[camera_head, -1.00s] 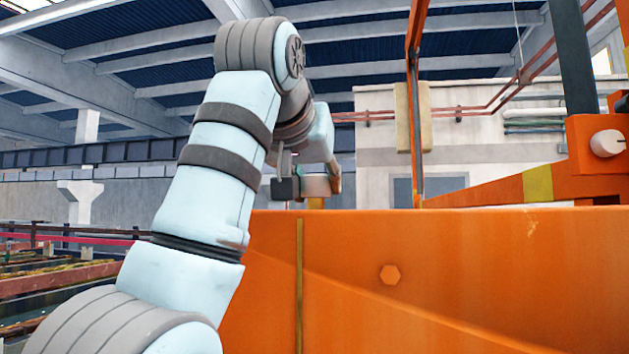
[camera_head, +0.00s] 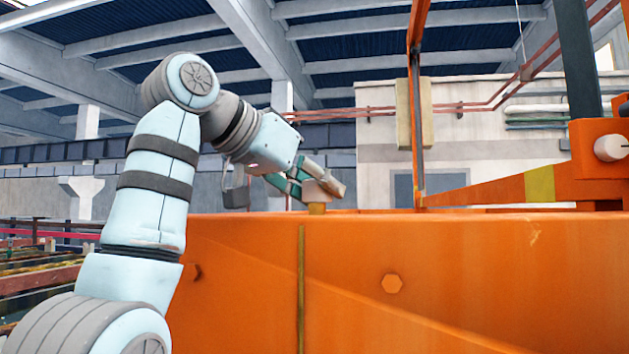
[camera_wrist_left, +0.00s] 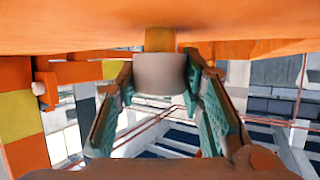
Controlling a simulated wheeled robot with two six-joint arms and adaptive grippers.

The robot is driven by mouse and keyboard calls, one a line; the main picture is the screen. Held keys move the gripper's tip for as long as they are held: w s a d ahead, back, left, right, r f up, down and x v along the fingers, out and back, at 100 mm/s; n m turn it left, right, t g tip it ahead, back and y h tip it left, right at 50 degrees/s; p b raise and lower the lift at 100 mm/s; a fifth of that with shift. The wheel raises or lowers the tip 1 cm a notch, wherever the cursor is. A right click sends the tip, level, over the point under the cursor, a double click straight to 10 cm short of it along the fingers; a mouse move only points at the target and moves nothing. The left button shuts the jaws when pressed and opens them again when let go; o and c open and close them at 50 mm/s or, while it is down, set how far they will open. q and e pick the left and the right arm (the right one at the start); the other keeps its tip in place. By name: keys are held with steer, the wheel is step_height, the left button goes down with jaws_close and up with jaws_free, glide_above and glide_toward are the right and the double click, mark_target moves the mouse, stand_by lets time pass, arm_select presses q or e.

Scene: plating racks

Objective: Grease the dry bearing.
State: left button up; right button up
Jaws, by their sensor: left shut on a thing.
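My left gripper (camera_head: 324,187) is at the top edge of the orange beam (camera_head: 420,280), coming down at a slant from the left. It is shut on a pale grey cup-like cap (camera_wrist_left: 160,74), with one green-padded finger on each side. The cap meets a short brass-coloured stub (camera_wrist_left: 159,39) at the orange surface; the stub also shows in the head view (camera_head: 316,209), right beneath the fingers. Whether the cap is threaded on or only resting there I cannot tell. No bearing or grease can be clearly made out. My right gripper is out of view.
An orange bracket (camera_head: 592,160) with a white knob (camera_head: 609,147) stands to the right. A sloping orange bar with a yellow band (camera_head: 538,184) and an upright post (camera_head: 415,130) rise behind the beam. Space above the beam at the left is open.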

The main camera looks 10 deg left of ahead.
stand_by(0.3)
arm_select(q)
steer(key=o, duration=1.1)
steer(key=shift+o, duration=0.4)
steer(key=shift+w+d+f, duration=0.1)
steer(key=shift+w, duration=0.05)
steer(key=v, duration=1.2)
steer(key=shift+w, duration=0.1)
